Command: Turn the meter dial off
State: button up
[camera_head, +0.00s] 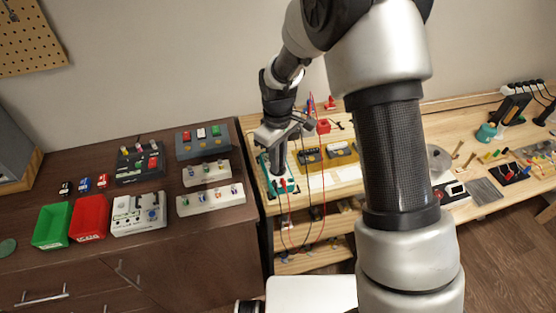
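A teal device with red and black leads, which looks like the meter (290,185), lies on the wooden bench left of centre. My arm reaches down over it, and my gripper (279,178) points downward at its face. The gripper covers much of the meter, so the dial and its setting are hidden. I cannot tell whether the fingertips touch it or whether they are open or shut.
Red and black leads (323,205) hang in loops over the bench front. A yellow tray (340,157) lies to the right of the meter. The dark cabinet at left carries a green bin (52,226), a red bin (90,218) and several pedal-like boxes. My arm hides part of the bench.

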grip_shut()
jog(key=m+b, duration=0.1)
jog(key=m, duration=0.2)
jog(key=shift+m+b, duration=0.3)
jog(key=shift+m, duration=1.6)
jog(key=shift+o, duration=2.3)
grip_release()
